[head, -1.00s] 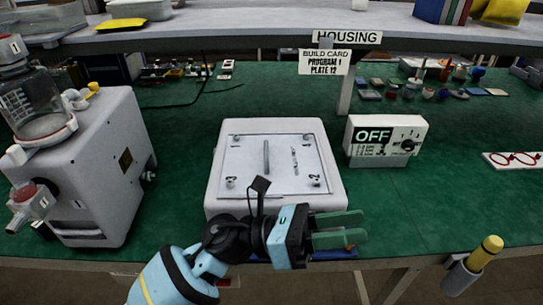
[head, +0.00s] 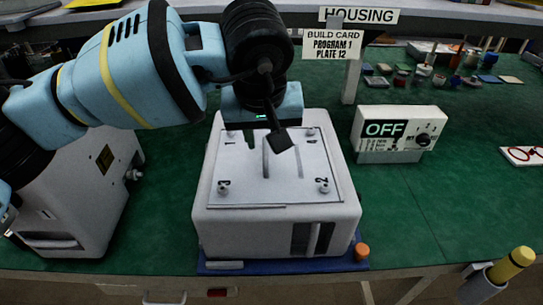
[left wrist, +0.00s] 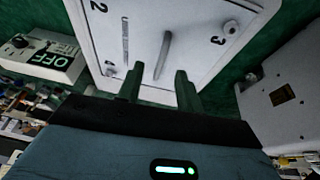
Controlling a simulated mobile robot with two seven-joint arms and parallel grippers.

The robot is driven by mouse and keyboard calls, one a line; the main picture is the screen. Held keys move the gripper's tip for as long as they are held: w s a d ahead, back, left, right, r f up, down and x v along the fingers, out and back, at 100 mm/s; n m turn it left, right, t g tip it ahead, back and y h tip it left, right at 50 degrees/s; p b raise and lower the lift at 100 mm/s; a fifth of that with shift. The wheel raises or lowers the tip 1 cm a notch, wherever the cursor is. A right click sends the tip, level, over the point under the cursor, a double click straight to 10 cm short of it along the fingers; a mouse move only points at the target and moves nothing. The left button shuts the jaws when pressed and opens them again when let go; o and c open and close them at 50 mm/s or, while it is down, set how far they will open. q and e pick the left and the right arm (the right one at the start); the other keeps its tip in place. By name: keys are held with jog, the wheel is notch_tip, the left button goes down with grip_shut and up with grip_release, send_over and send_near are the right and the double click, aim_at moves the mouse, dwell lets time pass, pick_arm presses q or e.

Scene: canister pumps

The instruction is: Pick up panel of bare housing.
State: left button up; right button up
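The bare housing (head: 225,232) is a pale grey box on the bench, on a blue base. Its panel (head: 238,188) is a light plate lying on top, with a raised bar handle in the middle and numbered corner fasteners. The panel also shows in the left wrist view (left wrist: 190,50). My left gripper (left wrist: 158,82) is above the panel; its two green fingers are apart, with the handle (left wrist: 164,52) in line with the gap between them. Nothing shows gripped. My right gripper is out of view.
A control box marked OFF (head: 395,135) stands right of the housing. A grey pump unit (head: 85,195) stands at the left, partly behind my left arm. A shelf post (head: 353,80) with a build card (head: 332,44) rises behind.

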aim_at(265, 148)
pick_arm(q)
jog(key=shift+w+a+f+y, duration=0.3)
jog(key=shift+w+a, duration=0.15)
jog(key=shift+w, duration=0.3)
jog(key=shift+t, duration=0.3)
jog(key=shift+w+d+p+x, duration=0.15)
jog(key=shift+d+x, duration=0.05)
jog(key=shift+x, duration=1.3)
jog(key=shift+w+d+p+x, duration=0.15)
jog(key=shift+w+x, duration=0.05)
jog(key=shift+x, duration=1.3)
jog(key=shift+r, duration=0.15)
grip_shut()
